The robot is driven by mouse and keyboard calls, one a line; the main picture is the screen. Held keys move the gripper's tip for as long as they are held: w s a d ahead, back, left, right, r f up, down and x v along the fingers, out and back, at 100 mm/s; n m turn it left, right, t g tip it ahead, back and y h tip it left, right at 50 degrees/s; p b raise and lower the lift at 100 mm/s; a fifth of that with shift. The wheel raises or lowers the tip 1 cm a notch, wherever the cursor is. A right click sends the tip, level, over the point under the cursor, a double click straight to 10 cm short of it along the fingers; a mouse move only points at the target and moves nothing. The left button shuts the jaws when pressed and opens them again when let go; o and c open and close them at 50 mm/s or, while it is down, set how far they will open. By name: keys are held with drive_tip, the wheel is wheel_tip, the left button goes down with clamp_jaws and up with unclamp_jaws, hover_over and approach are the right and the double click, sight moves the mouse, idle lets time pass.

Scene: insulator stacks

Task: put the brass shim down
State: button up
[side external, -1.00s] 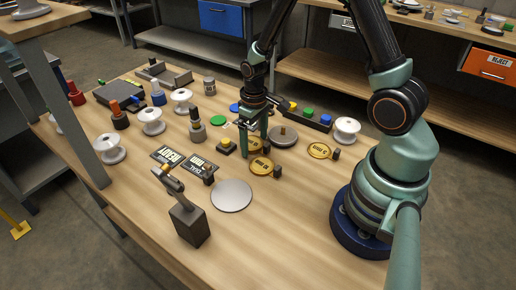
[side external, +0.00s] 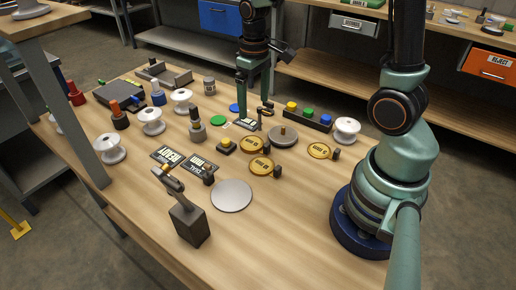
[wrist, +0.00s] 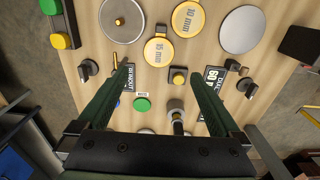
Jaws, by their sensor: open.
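My gripper (side external: 255,113) is open and empty above the middle of the bench; its two long green fingers also show wide apart in the wrist view (wrist: 164,72). A small, thin brass-coloured piece (wrist: 115,62) lies beside the tip of the left finger in the wrist view, at the edge of a dark lettered card (wrist: 126,76). It may be the brass shim, but it is too small to be sure. Flat round yellow discs lie nearby, one marked 35 mm (wrist: 158,52) and one marked 30 mm (wrist: 188,19).
White insulator spools (side external: 151,122) stand on the left. A grey disc with a brass peg (side external: 283,136) and a bar of coloured buttons (side external: 309,117) lie right of my gripper. A flat grey disc (side external: 231,196) and a dark stand (side external: 189,222) are near the front.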

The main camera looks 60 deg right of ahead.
drive_tip(key=s+a+r+t, duration=0.2)
drive_tip(key=s+r, duration=0.1)
drive_tip(key=r, duration=0.2)
drive_tip(key=s+a+r+t, duration=0.3)
drive_tip(key=r, duration=0.3)
drive_tip(key=shift+a+r, duration=0.25)
drive_tip(key=shift+s+a+r, duration=0.1)
drive_tip(key=shift+s+r, duration=0.05)
drive_tip(key=shift+s, duration=0.05)
drive_tip(key=shift+c, duration=0.3)
drive_tip(key=shift+s, duration=0.1)
drive_tip(key=c, duration=0.7)
